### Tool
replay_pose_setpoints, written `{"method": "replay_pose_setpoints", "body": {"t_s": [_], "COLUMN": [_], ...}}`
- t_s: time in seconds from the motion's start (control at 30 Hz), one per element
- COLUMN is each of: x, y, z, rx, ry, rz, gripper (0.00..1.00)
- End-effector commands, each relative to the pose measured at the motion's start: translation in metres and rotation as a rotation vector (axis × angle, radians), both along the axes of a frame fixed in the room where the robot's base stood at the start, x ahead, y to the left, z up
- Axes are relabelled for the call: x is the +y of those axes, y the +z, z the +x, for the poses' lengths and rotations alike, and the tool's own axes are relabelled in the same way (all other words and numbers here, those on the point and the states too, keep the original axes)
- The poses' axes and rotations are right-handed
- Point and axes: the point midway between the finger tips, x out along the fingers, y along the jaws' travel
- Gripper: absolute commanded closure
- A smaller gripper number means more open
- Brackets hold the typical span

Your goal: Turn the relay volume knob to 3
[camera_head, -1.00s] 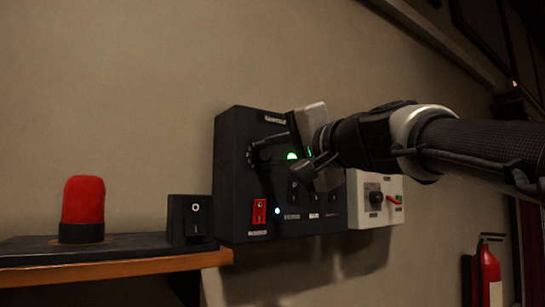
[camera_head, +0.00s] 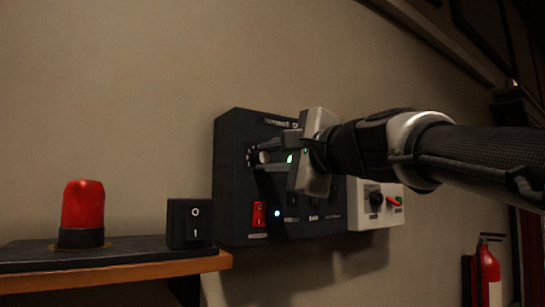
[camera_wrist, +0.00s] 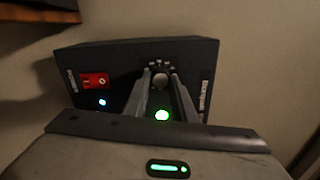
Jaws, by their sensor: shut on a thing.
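A black control box (camera_head: 232,190) is mounted on the wall. A round grey knob (camera_head: 264,157) with a ring of pale marks is at its upper left in the head view. My gripper (camera_head: 262,156) is shut on this knob, one finger on each side. The wrist view shows the knob (camera_wrist: 160,80) between the two fingertips (camera_wrist: 160,83), with the marks fanned around its far side. The marks and label are too small to read. Which mark the knob points to cannot be told.
The box has a red rocker switch (camera_head: 259,214), a lit white-blue lamp (camera_head: 277,213) and small black controls partly behind my gripper. A white box (camera_head: 362,214) adjoins at right. A black switch (camera_head: 189,222) and red beacon (camera_head: 82,206) stand on the shelf (camera_head: 120,274).

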Motion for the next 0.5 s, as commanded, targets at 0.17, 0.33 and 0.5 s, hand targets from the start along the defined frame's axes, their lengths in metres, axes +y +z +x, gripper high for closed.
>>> {"method": "replay_pose_setpoints", "body": {"t_s": [0.17, 0.33, 0.5], "x": [-0.0003, -0.0003, -0.0003], "y": [-0.0007, -0.0008, -0.0007], "z": [0.0002, 0.0002, 0.0002], "rx": [0.004, 0.004, 0.003], "ry": [0.000, -0.001, -0.001], "rz": [0.004, 0.004, 0.003], "gripper": [0.98, 0.98, 0.58]}}
